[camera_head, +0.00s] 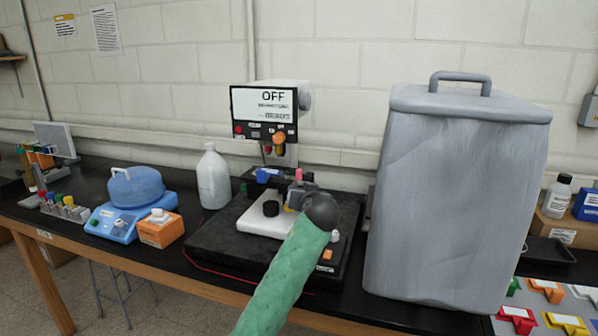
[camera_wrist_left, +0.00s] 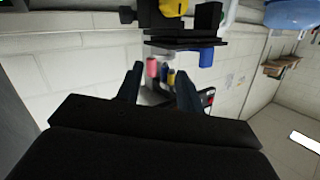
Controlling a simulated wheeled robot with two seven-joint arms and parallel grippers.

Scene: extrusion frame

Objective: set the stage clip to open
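The stage instrument (camera_head: 265,110) stands on the bench with its screen reading OFF. Its white stage base (camera_head: 262,222) carries a black round knob and small coloured parts. A blue part (camera_head: 268,174) sits at the stage's back and shows in the left wrist view (camera_wrist_left: 206,58); I cannot tell whether it is the stage clip, or the clip's setting. My left gripper (camera_head: 296,196) is over the right side of the stage, partly hidden by its round wrist. In the left wrist view the gripper (camera_wrist_left: 160,76) has its fingers apart, with pink (camera_wrist_left: 152,68), blue and yellow parts beyond them. Contact is unclear.
A large grey covered bin (camera_head: 455,200) stands close on the right. A white bottle (camera_head: 214,178), a blue-lidded device (camera_head: 135,190) and an orange box (camera_head: 160,230) are on the left. Coloured switches (camera_head: 565,320) lie at the far right. The dark bench's front edge is near.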

